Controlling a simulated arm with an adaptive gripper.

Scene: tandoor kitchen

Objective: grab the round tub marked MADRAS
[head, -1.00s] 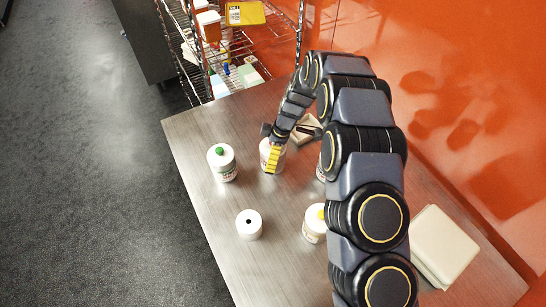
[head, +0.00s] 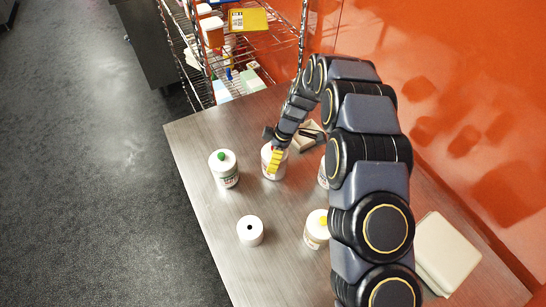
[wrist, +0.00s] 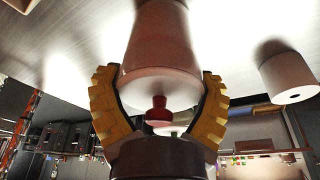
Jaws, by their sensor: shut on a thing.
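A white round tub with a red knob (head: 267,164) stands on the steel table, partly behind my gripper (head: 276,158). Its lettering cannot be read in either view, so I cannot confirm MADRAS. In the wrist view the tub (wrist: 162,45) fills the space between the yellow ribbed fingers of my gripper (wrist: 160,88), with its red knob between them toward the palm. The fingers are shut on its sides. The tub looks upright; whether it touches the table is unclear.
A beige box (head: 447,252) lies at right. A wire rack (head: 270,50) stands behind.

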